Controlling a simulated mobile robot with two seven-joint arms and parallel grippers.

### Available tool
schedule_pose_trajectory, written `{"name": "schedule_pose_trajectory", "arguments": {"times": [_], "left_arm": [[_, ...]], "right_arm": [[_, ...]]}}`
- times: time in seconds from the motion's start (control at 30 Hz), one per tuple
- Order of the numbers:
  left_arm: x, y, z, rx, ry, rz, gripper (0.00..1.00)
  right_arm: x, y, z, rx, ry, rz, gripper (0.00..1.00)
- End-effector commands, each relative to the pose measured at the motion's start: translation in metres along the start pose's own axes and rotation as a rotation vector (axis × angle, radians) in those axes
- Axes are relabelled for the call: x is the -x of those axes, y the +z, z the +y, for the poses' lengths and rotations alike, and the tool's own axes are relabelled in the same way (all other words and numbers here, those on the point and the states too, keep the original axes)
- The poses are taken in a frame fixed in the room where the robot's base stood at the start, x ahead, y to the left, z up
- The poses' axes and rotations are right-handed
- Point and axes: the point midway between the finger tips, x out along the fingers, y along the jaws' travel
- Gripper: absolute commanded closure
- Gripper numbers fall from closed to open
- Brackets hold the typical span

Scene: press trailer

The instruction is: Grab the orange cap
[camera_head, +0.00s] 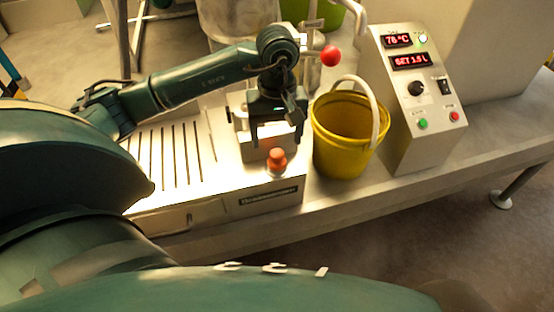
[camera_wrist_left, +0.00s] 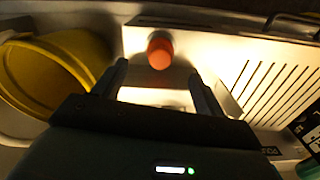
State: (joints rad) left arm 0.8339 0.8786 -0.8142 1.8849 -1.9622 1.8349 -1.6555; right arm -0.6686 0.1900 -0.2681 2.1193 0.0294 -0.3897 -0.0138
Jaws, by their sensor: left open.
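The orange cap (camera_head: 277,156) stands on a small round base on the front right corner of a metal unit with a slotted tray. My left gripper (camera_head: 277,137) is just behind and above the cap in the head view, fingers pointing down. In the left wrist view the cap (camera_wrist_left: 160,50) shows beyond the fingertips and between their lines. My left gripper (camera_wrist_left: 160,75) is open there, with nothing between its fingers. My right gripper is not in view.
A yellow bucket (camera_head: 340,145) with a raised handle stands right of the cap. A control panel box (camera_head: 415,95) is farther right. A red ball knob (camera_head: 331,55) is behind the gripper. The slotted tray (camera_head: 150,160) is bare at left.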

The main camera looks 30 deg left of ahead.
Motion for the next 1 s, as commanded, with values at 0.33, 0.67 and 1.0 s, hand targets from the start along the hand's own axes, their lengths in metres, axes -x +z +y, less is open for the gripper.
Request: {"name": "schedule_pose_trajectory", "arguments": {"times": [0.33,0.67,1.0], "left_arm": [[-0.032,0.003,0.000,0.000,-0.001,-0.005,0.29],[-0.070,0.003,0.000,0.000,0.002,-0.002,0.29],[-0.070,0.003,0.000,-0.001,0.003,-0.001,0.40]], "right_arm": [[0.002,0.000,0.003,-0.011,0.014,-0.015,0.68],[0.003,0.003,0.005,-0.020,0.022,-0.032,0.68],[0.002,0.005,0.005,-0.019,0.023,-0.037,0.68]]}}
